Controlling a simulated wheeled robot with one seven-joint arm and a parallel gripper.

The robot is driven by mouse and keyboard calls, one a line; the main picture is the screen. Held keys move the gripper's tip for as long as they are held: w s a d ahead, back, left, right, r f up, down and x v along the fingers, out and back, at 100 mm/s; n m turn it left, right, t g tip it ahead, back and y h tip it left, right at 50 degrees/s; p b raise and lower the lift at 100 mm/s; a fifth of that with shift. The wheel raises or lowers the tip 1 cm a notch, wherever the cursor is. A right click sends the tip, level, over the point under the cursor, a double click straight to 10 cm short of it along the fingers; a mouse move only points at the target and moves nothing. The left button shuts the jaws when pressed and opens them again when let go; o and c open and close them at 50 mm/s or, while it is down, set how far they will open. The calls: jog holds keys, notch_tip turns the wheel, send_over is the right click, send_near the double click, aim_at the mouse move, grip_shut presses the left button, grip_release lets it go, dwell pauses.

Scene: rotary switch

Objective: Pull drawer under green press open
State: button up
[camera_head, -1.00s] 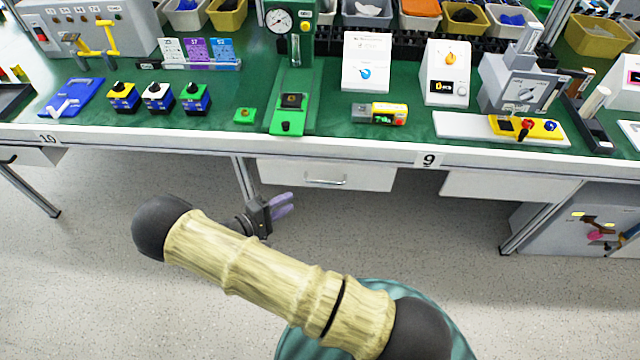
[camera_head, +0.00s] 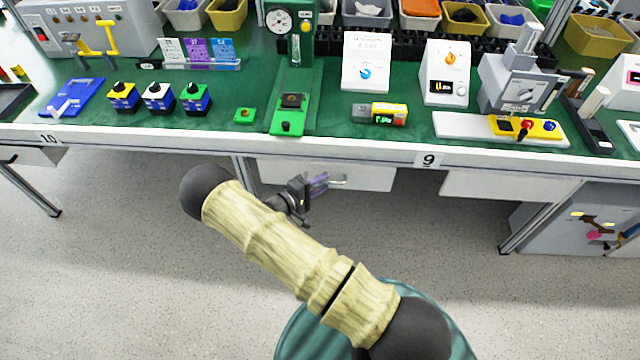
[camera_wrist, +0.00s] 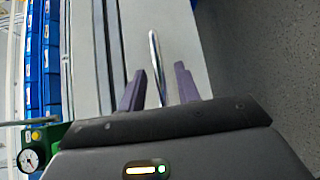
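The green press (camera_head: 290,75) stands on the bench, its round gauge at the top. It also shows at the lower left of the wrist view (camera_wrist: 42,140). Below it is the white drawer (camera_head: 365,178), which looks shut, with a metal bar handle (camera_head: 340,181). My gripper (camera_head: 320,184) is in front of the drawer at the handle's left end. In the wrist view the two purple fingers (camera_wrist: 160,85) are apart, with the handle (camera_wrist: 155,65) lying in the gap between them. I cannot tell whether either finger touches it.
The bench front edge (camera_head: 400,157) runs above the drawer. Another white drawer front (camera_head: 510,187) is to the right, and a grey cabinet (camera_head: 575,225) stands beyond it. A table leg (camera_head: 245,180) is to the left. The floor in front is clear.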

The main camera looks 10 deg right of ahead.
grip_shut()
jog(key=shift+s, duration=0.2)
